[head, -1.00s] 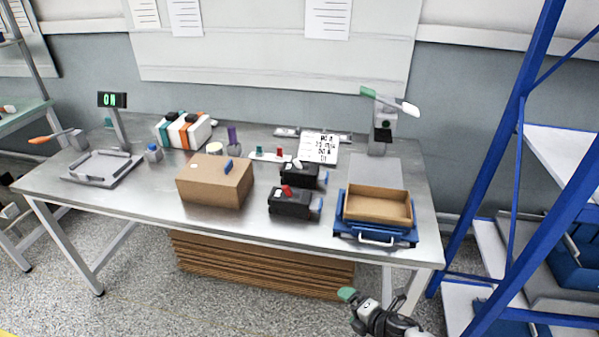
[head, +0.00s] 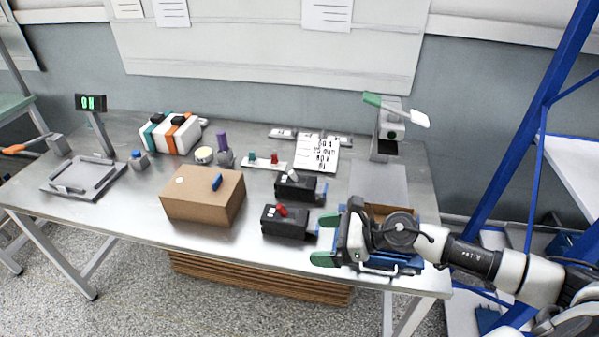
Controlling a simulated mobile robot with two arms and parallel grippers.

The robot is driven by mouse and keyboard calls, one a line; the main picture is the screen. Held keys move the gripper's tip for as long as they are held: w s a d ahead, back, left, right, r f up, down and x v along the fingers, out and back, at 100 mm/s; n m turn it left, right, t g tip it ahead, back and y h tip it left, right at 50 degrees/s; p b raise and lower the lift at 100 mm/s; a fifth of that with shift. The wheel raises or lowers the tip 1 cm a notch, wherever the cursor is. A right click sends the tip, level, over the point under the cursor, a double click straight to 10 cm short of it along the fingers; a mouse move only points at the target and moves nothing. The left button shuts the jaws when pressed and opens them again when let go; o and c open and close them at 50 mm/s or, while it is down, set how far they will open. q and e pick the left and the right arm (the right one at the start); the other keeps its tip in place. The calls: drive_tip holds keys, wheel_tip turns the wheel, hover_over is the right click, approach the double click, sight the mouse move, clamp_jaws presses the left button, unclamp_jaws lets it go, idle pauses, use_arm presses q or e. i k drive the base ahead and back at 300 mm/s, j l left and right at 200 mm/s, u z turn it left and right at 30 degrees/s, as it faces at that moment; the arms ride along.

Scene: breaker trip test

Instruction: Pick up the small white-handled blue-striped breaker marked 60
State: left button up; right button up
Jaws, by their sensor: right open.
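Two black breakers lie near the middle right of the table. The rear one (head: 296,188) looks slightly smaller and has a whitish handle on top and blue at its right end. The front one (head: 285,222) has a red handle. I cannot read a number on either. My right gripper (head: 326,239) has green fingertips, spread apart and empty. It reaches in from the right over the blue tray, just right of the front breaker and to the front right of the rear one. My left gripper is not in view.
The blue tray (head: 409,267) with a cardboard box (head: 378,211) is partly hidden under my right arm. A brown carton (head: 203,195) stands left of the breakers. A white card (head: 317,153) with writing is behind them. A stand (head: 387,135) is at the back right.

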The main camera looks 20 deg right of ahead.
sight(307, 188)
drive_tip(key=i+l, duration=0.7)
drive_tip(key=i, duration=0.2)
